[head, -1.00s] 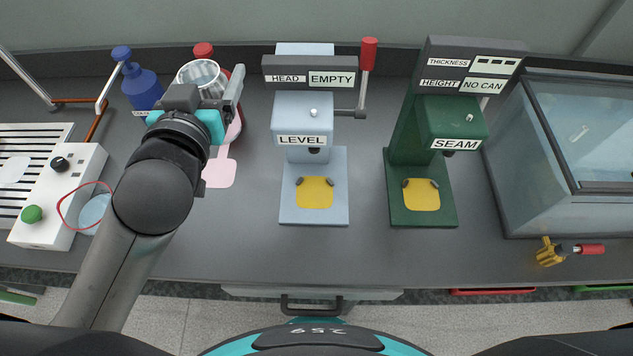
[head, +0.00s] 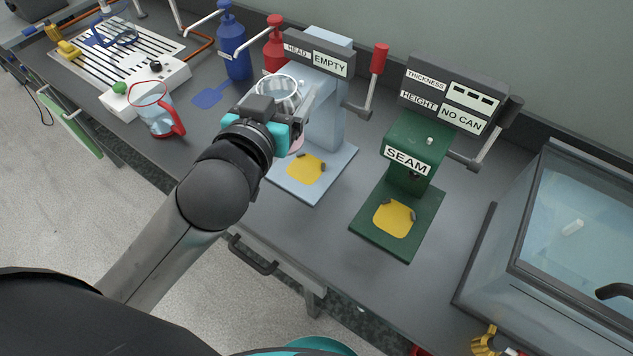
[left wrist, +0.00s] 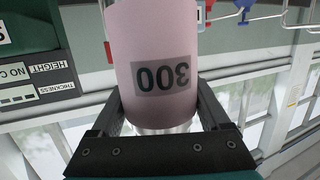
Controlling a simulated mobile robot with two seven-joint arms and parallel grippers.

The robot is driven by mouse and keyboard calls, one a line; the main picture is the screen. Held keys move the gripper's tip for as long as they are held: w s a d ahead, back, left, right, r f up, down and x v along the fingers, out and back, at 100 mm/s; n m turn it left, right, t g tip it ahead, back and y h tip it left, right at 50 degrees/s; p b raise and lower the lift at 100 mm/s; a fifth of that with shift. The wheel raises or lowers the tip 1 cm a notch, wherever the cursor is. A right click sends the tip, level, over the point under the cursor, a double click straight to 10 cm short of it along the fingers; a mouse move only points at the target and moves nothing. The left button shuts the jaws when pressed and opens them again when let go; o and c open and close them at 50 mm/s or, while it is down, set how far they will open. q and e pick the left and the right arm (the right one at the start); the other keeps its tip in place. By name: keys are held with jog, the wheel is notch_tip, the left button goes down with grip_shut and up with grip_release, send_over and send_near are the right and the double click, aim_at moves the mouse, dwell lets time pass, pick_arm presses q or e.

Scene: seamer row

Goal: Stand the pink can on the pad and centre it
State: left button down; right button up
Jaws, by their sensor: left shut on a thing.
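My left gripper (head: 284,108) is shut on the pink can (head: 297,145), beside the front left of the light blue machine (head: 330,120). A yellow pad (head: 306,170) lies on the light blue base, just below and right of the can. A second yellow pad (head: 394,218) lies on the green SEAM machine (head: 415,150). The can appears above the bench; its underside is hidden. My right gripper is not in view.
A red-handled jug (head: 158,112), a blue bottle (head: 234,50) and a red bottle (head: 274,50) stand to the left. The light blue machine has a red-knobbed lever (head: 379,62). A glass-topped tank (head: 560,250) is at the right. Both pads are bare.

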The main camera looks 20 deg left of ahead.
pick_arm(q)
jog(key=s+a+f+m+h+b, duration=0.1)
jog(key=s+a+f, duration=0.2)
jog(key=f, duration=0.5)
jog(key=s+a+f+h, duration=0.1)
jog(key=s+a+f, duration=0.3)
jog(key=f, duration=0.3)
jog(key=d+x, duration=0.1)
jog(key=x, duration=0.5)
jog(key=d+b+x, duration=0.1)
jog(key=x, duration=0.6)
jog(key=d+r+b+x, duration=0.1)
jog(key=d+x, duration=0.1)
jog(key=x, duration=0.4)
jog(key=shift+d, duration=0.1)
notch_tip(320, 180, down, 5)
jog(key=shift+r+b, duration=0.25)
jog(key=shift+b, duration=0.95)
jog(key=shift+w+f, duration=0.1)
jog(key=shift+w, duration=0.05)
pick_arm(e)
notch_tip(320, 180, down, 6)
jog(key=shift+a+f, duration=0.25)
pick_arm(q)
jog(key=shift+f, duration=0.15)
grip_release()
jog(key=shift+f, duration=0.1)
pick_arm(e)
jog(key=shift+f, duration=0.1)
